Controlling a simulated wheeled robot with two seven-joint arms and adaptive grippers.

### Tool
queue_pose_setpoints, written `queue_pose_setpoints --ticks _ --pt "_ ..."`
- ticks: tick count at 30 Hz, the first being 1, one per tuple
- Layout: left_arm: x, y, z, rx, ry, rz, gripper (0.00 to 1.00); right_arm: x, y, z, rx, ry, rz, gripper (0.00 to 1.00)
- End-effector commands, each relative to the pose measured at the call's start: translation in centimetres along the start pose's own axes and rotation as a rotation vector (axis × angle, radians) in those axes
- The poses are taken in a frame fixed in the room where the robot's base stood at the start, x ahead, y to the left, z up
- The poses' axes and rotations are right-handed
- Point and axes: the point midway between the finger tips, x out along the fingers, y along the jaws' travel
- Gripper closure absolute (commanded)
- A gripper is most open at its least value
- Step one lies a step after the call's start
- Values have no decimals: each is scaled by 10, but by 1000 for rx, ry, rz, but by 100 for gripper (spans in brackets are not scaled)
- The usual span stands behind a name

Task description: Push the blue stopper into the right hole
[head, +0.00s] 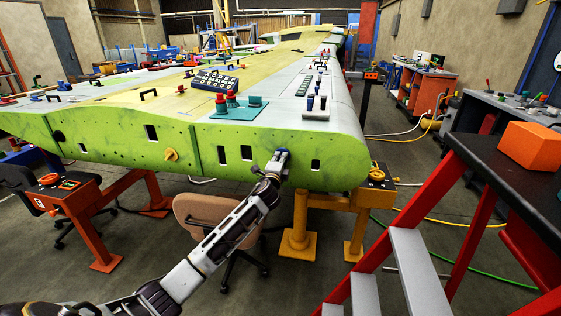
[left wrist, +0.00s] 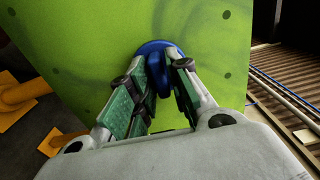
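The blue stopper (head: 284,152) is at the green end face of the wing (head: 212,150), toward its right. In the left wrist view its round blue flange (left wrist: 157,46) lies against or just in front of the green panel, and its blue grip stands between my fingers. My left gripper (head: 277,163) is closed around that grip; it also shows in the left wrist view (left wrist: 166,68). The stopper and fingers hide whatever opening is behind them. A dark open hole (head: 315,165) is to the right, and another (head: 246,153) is to the left. My right gripper is not in view.
Yellow supports (head: 300,224) stand under the wing. A brown chair (head: 215,217) is below my left arm. A red step stand (head: 410,218) with an orange block (head: 531,146) on its black top is at the right.

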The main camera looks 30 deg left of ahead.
Motion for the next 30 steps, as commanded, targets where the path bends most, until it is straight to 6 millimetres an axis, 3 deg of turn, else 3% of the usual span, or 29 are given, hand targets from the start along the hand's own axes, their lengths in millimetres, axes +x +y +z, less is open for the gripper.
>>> queue_pose_setpoints --ticks 3,17,30 --pt "0 0 0 0 0 0 63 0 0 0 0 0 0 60" --pt "-3 1 0 0 0 2 63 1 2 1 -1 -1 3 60" --pt "-34 2 0 1 0 2 63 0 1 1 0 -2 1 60"
